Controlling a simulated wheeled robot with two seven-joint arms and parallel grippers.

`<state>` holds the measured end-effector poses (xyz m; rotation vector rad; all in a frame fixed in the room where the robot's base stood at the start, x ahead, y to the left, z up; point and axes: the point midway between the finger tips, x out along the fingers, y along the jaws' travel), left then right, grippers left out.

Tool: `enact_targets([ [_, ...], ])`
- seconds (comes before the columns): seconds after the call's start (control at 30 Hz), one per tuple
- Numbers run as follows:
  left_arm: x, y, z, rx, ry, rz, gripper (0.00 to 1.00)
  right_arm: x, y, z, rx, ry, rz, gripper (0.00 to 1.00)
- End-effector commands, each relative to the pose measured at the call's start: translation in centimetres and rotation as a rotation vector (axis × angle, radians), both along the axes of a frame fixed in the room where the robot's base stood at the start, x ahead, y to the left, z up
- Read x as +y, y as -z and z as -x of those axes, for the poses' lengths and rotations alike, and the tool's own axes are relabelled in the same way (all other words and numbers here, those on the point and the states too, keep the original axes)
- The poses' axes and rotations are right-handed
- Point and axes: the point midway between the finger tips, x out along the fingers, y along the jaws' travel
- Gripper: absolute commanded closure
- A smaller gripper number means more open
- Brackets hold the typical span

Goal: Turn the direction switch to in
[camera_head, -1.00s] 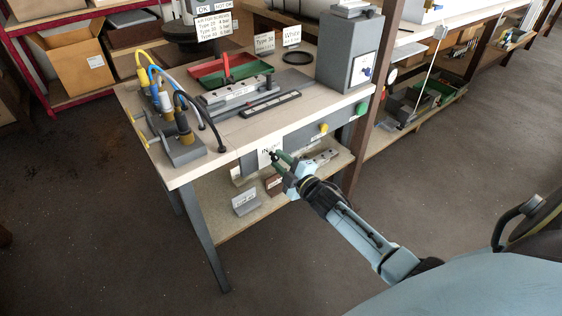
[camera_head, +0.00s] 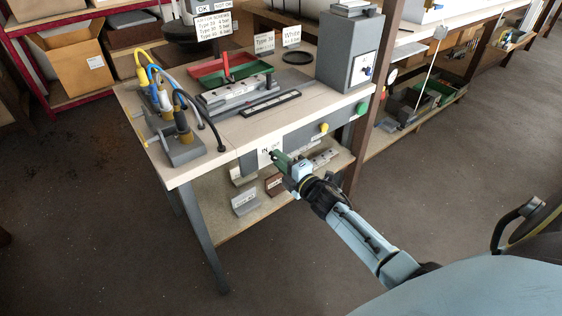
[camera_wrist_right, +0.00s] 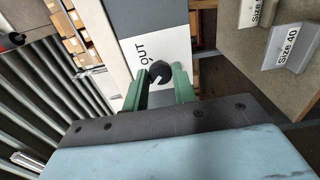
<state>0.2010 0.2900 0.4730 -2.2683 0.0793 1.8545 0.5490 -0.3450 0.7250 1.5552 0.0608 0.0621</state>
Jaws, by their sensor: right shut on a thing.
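The direction switch is a small black knob (camera_wrist_right: 160,72) on a white plate (camera_wrist_right: 143,60) on the bench's front panel. In the wrist view the word OUT shows beside the knob. In the head view the plate (camera_head: 264,158) shows the word IN at its upper left, and the knob is hidden by my fingers. My right gripper (camera_head: 277,158) has its green fingers at the plate. In the wrist view the fingers of that gripper (camera_wrist_right: 161,80) lie on either side of the knob, shut on it. Which way the knob points is hard to tell. My left gripper is not in view.
A grey box (camera_head: 343,60) stands on the bench top (camera_head: 225,128). Below, a shelf (camera_head: 250,215) holds labelled holders. The floor in front is clear.

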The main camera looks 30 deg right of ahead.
Motion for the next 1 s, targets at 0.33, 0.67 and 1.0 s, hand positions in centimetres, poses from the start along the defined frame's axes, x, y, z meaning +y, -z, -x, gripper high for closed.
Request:
enact_targets([
  [0.33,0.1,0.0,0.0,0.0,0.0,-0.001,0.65,0.0,0.1,0.0,0.001,0.0,0.002,0.57],
  [0.67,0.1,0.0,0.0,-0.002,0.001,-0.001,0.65,0.0,0.0,0.1,0.001,0.0,0.001,0.52],
  [1.0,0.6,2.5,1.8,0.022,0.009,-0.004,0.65,-0.3,0.0,4.9,0.005,0.0,-0.001,0.52],
])
